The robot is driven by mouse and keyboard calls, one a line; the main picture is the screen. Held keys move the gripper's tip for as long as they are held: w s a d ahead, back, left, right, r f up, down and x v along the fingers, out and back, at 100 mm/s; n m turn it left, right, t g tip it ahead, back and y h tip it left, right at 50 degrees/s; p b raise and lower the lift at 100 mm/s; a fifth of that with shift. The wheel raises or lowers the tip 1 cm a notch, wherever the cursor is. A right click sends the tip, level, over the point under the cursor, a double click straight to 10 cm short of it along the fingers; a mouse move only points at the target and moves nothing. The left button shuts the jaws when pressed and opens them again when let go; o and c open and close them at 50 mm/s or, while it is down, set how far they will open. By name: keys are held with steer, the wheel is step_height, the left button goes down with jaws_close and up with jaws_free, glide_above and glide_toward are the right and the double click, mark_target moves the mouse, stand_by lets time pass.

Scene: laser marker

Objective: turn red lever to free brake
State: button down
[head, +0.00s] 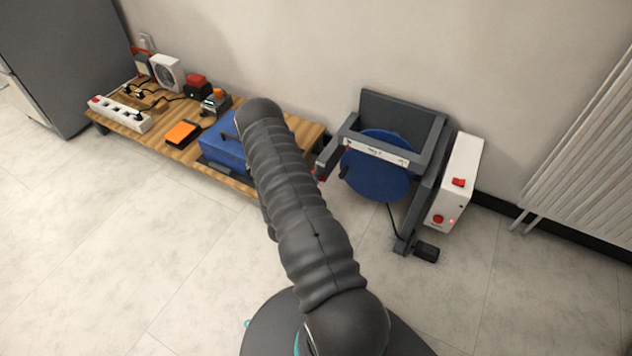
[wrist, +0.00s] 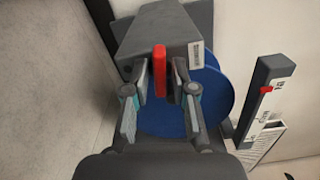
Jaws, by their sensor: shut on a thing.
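The red lever (wrist: 160,70) stands out from the face of a dark grey block (wrist: 158,30) in the wrist view. My gripper (wrist: 161,78) has one finger on each side of it and is shut on it. The block is on the grey frame (wrist: 125,8) beside a blue disc (wrist: 215,100). In the head view the grey frame (head: 440,135) and blue disc (head: 375,185) stand right of my arm. A small bit of red shows at the frame's left side there; my arm hides my gripper.
A low wooden table (head: 190,152) with a blue box (head: 222,148), power strip (head: 122,114) and devices is left. A white box with red controls (head: 455,180) is on the frame's right side. A radiator (head: 590,140) is far right.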

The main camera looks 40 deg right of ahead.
steer(key=shift+n+b, duration=0.5)
steer(key=shift+n, duration=0.5)
steer(key=c, duration=1.2)
jaws_free()
steer(key=shift+a, duration=0.1)
steer(key=v, duration=1.2)
